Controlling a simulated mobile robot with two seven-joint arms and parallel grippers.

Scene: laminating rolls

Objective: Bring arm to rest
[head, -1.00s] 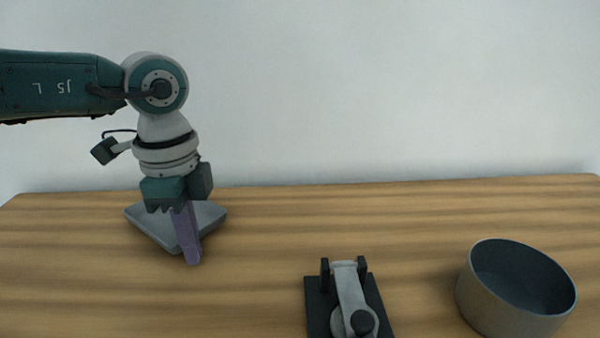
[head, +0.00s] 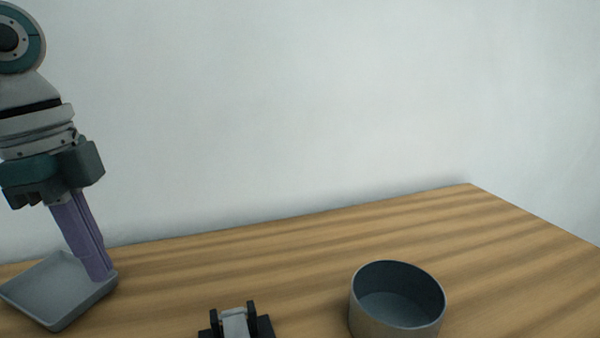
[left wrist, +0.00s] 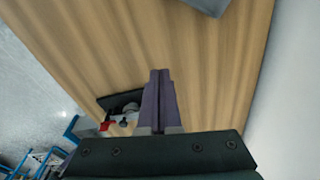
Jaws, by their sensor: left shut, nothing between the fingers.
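My left gripper (head: 103,277) hangs from the left arm at the left of the head view, fingers pointing down. Its purple fingers are together with nothing between them. Their tips overlap the right rim of a shallow grey tray (head: 48,288) in the picture; I cannot tell whether they touch it. In the left wrist view the closed fingers (left wrist: 160,76) show in the middle, over the wooden table (left wrist: 215,60). The right gripper is not in view.
A round grey bowl (head: 397,310) stands empty at the right. A black-and-grey lever device (head: 235,323) is cut off at the bottom edge; a similar dark device (left wrist: 122,104) shows in the left wrist view. Bare table (head: 300,260) lies behind them, before a pale wall (head: 300,100).

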